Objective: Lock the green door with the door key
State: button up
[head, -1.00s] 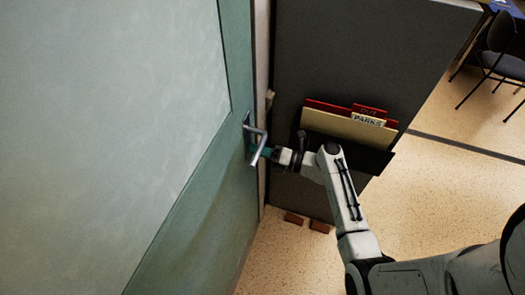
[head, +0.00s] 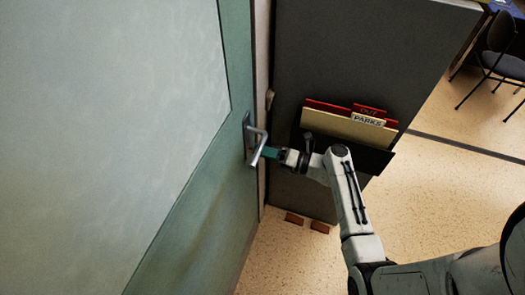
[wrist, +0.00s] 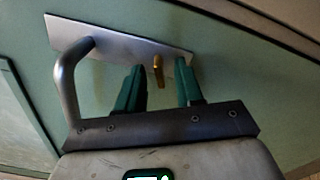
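The green door (head: 205,215) fills the left of the head view and looks shut against its frame. Its silver lever handle (head: 257,140) sits on a metal plate near the door's edge. In the wrist view the plate (wrist: 115,42) carries the handle (wrist: 68,85) at left. A small brass door key (wrist: 158,70) stands out of the plate, right of the handle. My gripper (wrist: 158,85) is open; its two green fingers are on either side of the key with visible gaps. In the head view my gripper (head: 268,153) is beside the handle, which hides the key.
A dark grey partition (head: 350,50) stands just right of the door frame. A wall holder with folders (head: 345,128) hangs on it, close behind my wrist. Open speckled floor (head: 440,190) and a chair (head: 497,60) are to the right.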

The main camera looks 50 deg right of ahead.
jog(key=v, duration=0.7)
dwell(0.3)
dwell(0.4)
jog(key=s+a+f+n+g+b, duration=0.1)
jog(key=s+a+f+n+g, duration=0.15)
jog(key=a+n+g, duration=0.35)
jog(key=s+a+f+n+g+y+b, duration=0.1)
jog(key=s+a+f+n, duration=0.2)
jog(key=n, duration=0.6)
jog(key=s+a+f+n+g+b, duration=0.1)
jog(key=a+f+n+g, duration=0.35)
jog(key=n, duration=0.25)
jog(key=s+r+n+g+h+b, duration=0.1)
jog(key=s+n, duration=0.4)
jog(key=n, duration=0.6)
jog(key=s+a+r+n+g+h+b, duration=0.1)
jog(key=s+r+n+g+h, duration=0.2)
jog(key=n, duration=0.8)
jog(key=s+h, duration=0.2)
jog(key=h, duration=0.1)
